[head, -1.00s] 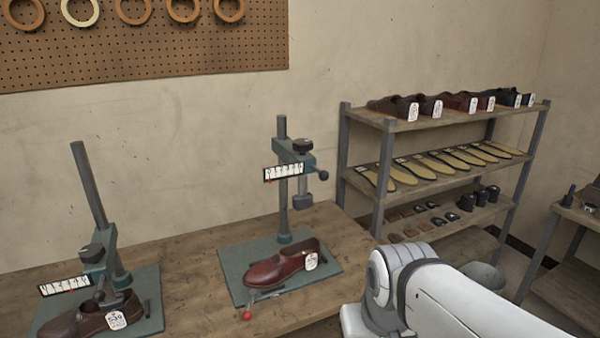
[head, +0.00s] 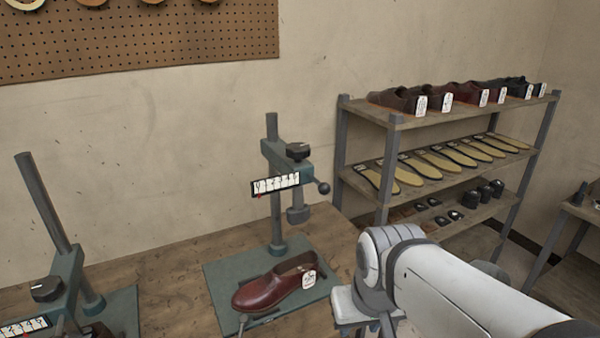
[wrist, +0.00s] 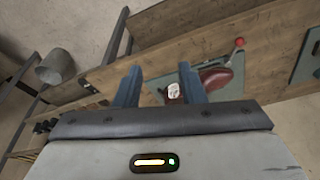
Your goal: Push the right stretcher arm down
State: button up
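The right stretcher arm (head: 274,150) is raised on its grey column (head: 272,125), with a dark ball handle (head: 323,188) at its right and a grey pad (head: 298,215) hanging beneath. The pad is clear above a reddish-brown shoe (head: 272,286) on a green base plate (head: 222,270). The shoe also shows in the wrist view (wrist: 215,80). My gripper (wrist: 158,84) is open, with two blue fingers spread apart and nothing between them. In the head view my arm is at the lower right, apart from the stretcher; the fingertips are not visible there.
A left stretcher (head: 65,285) stands on the same wooden bench (head: 170,290), its arm much lower. A shelf rack (head: 440,118) with shoes and soles is behind my arm at right. A pegboard (head: 150,45) hangs on the wall.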

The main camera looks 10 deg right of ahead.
jog(key=shift+s+r, duration=0.1)
jog(key=shift+s, duration=0.05)
jog(key=shift+o, duration=0.6)
jog(key=shift+a, duration=0.1)
jog(key=shift+o, duration=0.6)
jog(key=w+d+r+t, duration=0.1)
jog(key=w+d+t, duration=0.1)
jog(key=w, duration=0.6)
jog(key=w+d+r+t+h, duration=0.1)
jog(key=w+d+t, duration=0.2)
jog(key=w+t, duration=0.2)
jog(key=w, duration=0.2)
jog(key=shift+w+r+m+p, duration=0.3)
jog(key=shift+w+r+m, duration=0.05)
jog(key=shift+r+m, duration=0.05)
jog(key=n+t+y, duration=0.2)
jog(key=t+y, duration=0.5)
send_near(318, 182)
jog(key=w, duration=0.3)
jog(key=shift+w+a+f+p, duration=0.2)
jog(key=shift+w+a+p, duration=0.15)
jog(key=shift+a, duration=0.2)
jog(key=p+x, duration=0.1)
jog(key=x, duration=0.6)
jog(key=shift+d, duration=0.1)
